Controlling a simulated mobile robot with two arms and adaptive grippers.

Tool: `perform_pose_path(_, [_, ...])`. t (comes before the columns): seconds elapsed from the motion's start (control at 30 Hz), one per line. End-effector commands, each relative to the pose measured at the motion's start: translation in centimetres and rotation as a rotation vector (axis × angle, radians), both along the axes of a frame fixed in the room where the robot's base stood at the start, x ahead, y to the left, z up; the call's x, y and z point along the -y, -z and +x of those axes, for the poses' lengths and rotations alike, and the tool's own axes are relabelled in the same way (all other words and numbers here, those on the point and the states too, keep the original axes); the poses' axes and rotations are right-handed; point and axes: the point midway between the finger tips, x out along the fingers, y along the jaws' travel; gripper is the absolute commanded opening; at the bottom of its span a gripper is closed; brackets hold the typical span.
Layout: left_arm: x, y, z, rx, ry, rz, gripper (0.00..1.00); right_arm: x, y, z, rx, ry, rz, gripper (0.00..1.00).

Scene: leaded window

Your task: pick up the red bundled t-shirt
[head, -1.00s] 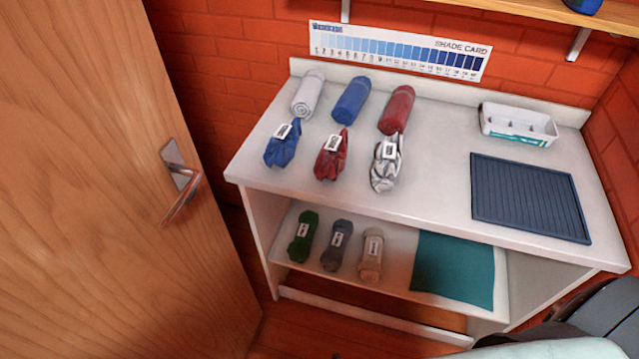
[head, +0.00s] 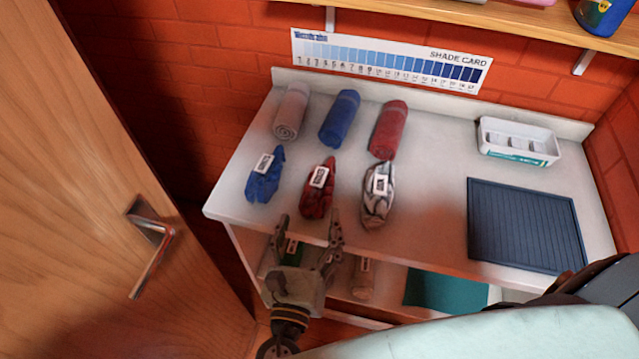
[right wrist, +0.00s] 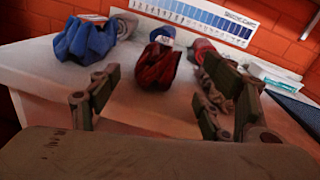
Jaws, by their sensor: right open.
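The red bundled t-shirt (head: 317,190), dark red with a white tag, lies on the white counter between a blue bundle (head: 264,177) and a grey-white patterned bundle (head: 377,197). My right gripper (head: 309,222) is open and empty at the counter's front edge, just in front of the red bundle. In the right wrist view the red bundle (right wrist: 158,66) sits ahead, between the two spread fingers (right wrist: 160,92), and apart from them. My left gripper is not in view.
Rolled towels in pale grey (head: 292,112), blue (head: 340,118) and red (head: 388,130) lie behind the bundles. A white bin (head: 519,152) and a dark ribbed mat (head: 525,225) are at the right. A wooden door (head: 80,200) stands at the left.

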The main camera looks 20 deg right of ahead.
Motion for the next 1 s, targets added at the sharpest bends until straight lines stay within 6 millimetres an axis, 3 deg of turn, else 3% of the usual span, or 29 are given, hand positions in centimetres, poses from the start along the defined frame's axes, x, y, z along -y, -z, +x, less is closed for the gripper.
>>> perform_pose_path(0.27, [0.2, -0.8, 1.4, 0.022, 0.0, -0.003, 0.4, 1.1, 0.1, 2.2, 0.001, 0.001, -0.002, 0.72])
perform_pose_path(0.5, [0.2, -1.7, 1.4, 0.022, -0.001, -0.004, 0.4, 2.7, 0.5, 5.2, 0.001, 0.0, 0.0, 0.72])
perform_pose_path(0.8, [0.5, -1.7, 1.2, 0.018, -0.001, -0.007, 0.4, 2.9, 0.7, 5.7, -0.002, -0.002, 0.001, 0.72])
perform_pose_path(1.0, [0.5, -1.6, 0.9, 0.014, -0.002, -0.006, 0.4, 2.9, 0.7, 5.7, -0.001, -0.001, 0.002, 0.56])
